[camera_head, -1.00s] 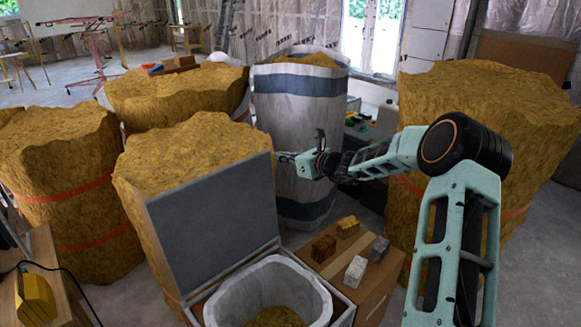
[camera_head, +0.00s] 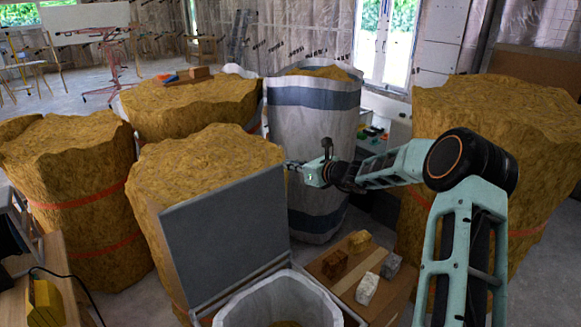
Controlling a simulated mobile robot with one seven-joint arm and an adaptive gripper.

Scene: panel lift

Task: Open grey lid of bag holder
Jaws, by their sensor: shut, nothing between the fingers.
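The grey lid (camera_head: 225,232) of the bag holder stands raised, nearly upright, leaning against a bale behind it. The bag holder (camera_head: 358,322) is at the bottom of the head view, cut off by the picture's edge. A white bag (camera_head: 312,287) lines it, with brown material inside. My gripper (camera_head: 288,166) is shut and empty, at the lid's upper right corner. It is very close to the lid; I cannot tell whether they touch. The fingertips are small in this view.
Brown fibre bales (camera_head: 70,190) stand at left and behind, and a large one (camera_head: 495,140) at right. A tall white sack with blue bands (camera_head: 310,125) stands behind my gripper. A cardboard box (camera_head: 340,285) beside the holder carries several small blocks.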

